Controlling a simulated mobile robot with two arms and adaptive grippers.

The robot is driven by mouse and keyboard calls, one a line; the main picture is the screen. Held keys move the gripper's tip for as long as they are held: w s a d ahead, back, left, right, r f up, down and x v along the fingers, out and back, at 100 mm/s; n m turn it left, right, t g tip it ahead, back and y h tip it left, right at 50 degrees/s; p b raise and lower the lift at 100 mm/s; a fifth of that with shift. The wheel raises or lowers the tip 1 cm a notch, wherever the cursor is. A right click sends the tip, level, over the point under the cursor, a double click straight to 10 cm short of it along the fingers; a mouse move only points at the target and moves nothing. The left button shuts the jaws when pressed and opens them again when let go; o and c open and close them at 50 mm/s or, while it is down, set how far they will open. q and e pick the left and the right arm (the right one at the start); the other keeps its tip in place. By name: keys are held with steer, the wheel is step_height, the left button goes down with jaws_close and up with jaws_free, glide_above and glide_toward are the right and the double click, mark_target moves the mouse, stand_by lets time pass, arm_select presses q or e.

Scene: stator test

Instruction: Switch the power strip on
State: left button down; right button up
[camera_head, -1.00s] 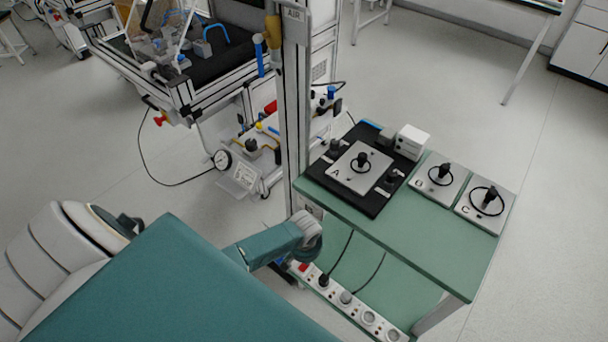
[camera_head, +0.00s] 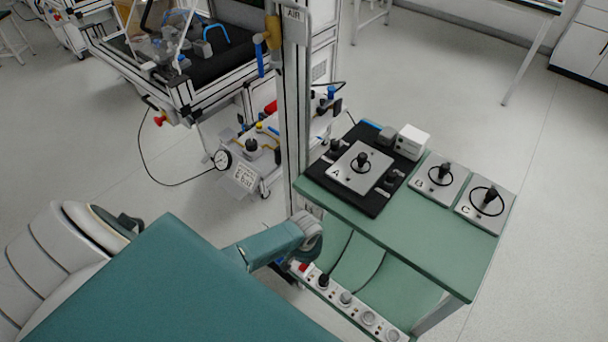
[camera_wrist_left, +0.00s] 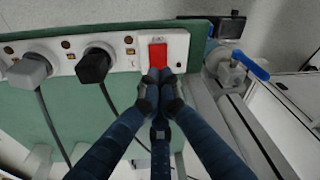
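The white power strip (camera_head: 340,296) runs along the front edge of the lower green shelf. Its red rocker switch (camera_head: 303,266) is at the strip's left end; the switch (camera_wrist_left: 158,54) faces me in the left wrist view. My left gripper (camera_wrist_left: 159,76) has its dark blue fingers drawn together. The fingertips are at the switch's lower edge and appear to touch it; actual contact is hard to judge. In the head view the teal left arm reaches to the strip's left end, and its fingers are hidden behind the wrist. My right gripper is not in view.
Two plugs with cables sit in the strip; the black plug (camera_wrist_left: 95,66) is nearest the switch. A metal post (camera_head: 293,120) stands beside the green table (camera_head: 420,245). A blue-handled valve (camera_wrist_left: 248,66) is right of the strip. The tabletop holds a black board (camera_head: 330,182) and plates.

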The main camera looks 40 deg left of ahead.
arm_select(q)
steer(key=shift+f+b, duration=0.4)
steer(key=shift+f, duration=0.1)
stand_by(0.3)
steer(key=shift+f+b, duration=0.4)
steer(key=shift+f, duration=0.1)
steer(key=shift+r, duration=0.1)
step_height(320, 180, up, 7)
steer(key=p, duration=0.7)
steer(key=shift+p, duration=0.35)
stand_by(0.3)
